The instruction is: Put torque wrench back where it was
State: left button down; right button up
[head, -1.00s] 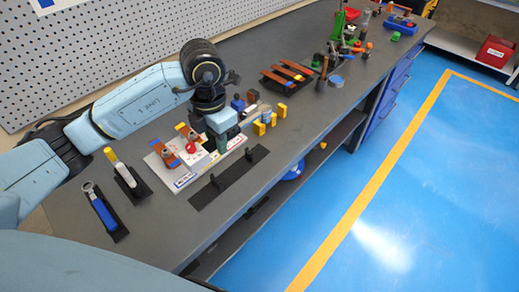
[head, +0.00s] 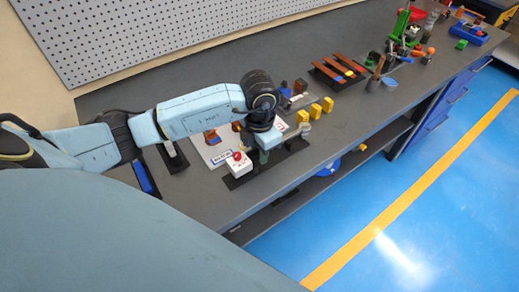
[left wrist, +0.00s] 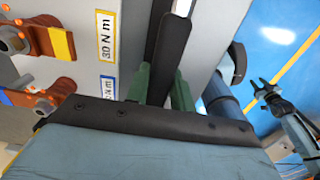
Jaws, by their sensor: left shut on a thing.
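My left gripper (head: 264,152) is over the black wrench mat (head: 238,181) at the bench's front edge. In the left wrist view, its green fingers (left wrist: 163,86) are shut on a dark bar, which I take as the torque wrench (left wrist: 171,45). Most of the wrench is hidden by the hand in the head view. A white block with a red knob (head: 238,162) shows left of the gripper, over the mat; whether it joins the wrench is unclear. My right gripper (left wrist: 265,90) hangs off to the right in the left wrist view, small, its fingers apart.
The pale board with torque labels (head: 213,155) and copper pieces (left wrist: 50,40) lies beside the mat. Yellow blocks (head: 316,110) stand to the right, near the hand. A rack of copper bars (head: 338,72) is further back. The front right of the bench is clear.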

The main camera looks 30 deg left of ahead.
pick_arm(q)
jog(key=shift+f+b, duration=0.5)
jog(key=c, duration=1.2)
grip_release()
jog(key=shift+r+p, duration=0.5)
notch_tip(320, 180, up, 12)
